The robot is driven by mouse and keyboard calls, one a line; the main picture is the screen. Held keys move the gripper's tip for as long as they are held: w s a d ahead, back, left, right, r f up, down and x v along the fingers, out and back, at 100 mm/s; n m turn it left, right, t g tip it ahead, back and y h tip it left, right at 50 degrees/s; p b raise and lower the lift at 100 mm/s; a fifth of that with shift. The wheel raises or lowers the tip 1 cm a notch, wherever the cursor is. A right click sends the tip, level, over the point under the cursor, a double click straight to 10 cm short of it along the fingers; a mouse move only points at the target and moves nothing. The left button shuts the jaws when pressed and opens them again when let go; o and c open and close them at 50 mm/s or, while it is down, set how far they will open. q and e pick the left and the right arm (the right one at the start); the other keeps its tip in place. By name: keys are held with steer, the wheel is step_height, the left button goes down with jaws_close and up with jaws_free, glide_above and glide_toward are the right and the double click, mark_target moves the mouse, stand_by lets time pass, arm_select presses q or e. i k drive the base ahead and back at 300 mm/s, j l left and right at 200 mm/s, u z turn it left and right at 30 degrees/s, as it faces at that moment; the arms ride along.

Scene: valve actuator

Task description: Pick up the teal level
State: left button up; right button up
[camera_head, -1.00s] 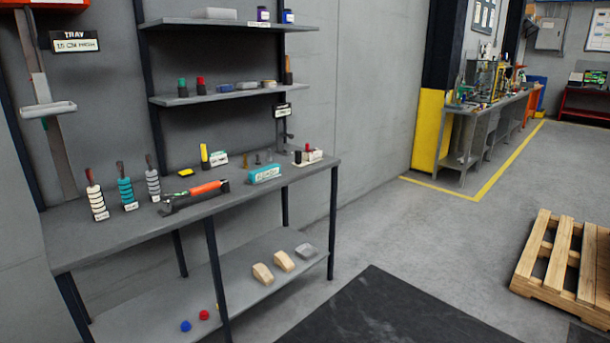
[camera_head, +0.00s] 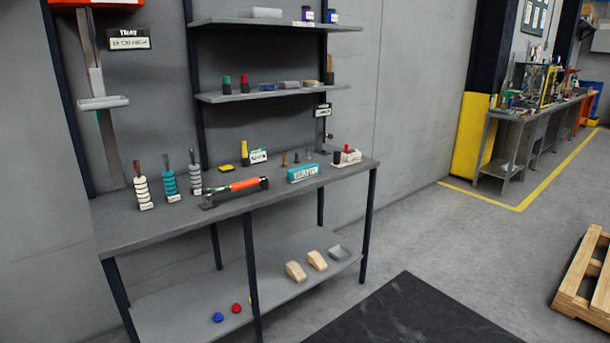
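A teal block-shaped object with white lettering (camera_head: 303,173), which looks like the teal level, lies on the grey workbench (camera_head: 120,235), right of the middle and near the front edge. The lettering is too small to read. A second teal thing, a stack of rings on an upright handle (camera_head: 169,184), stands at the left of the bench. Neither of my grippers is in view, and nothing is touching the teal block.
An orange and black tool (camera_head: 245,184) lies left of the teal block. A red, white and black item (camera_head: 346,156) stands to its right. Shelves (camera_head: 270,96) hang above the bench. A dark mat (camera_head: 410,315) and clear floor lie in front. A wooden pallet (camera_head: 585,270) is at right.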

mark_target(295, 175)
steer(key=i+l+u, duration=0.1)
steer(key=i, duration=0.35)
steer(key=i+l+u, duration=0.1)
steer(key=i, duration=0.4)
steer(key=i+l+u, duration=0.1)
steer(key=i, duration=0.35)
steer(key=i+l+u, duration=0.15)
steer(key=i, duration=0.3)
steer(key=l, duration=0.1)
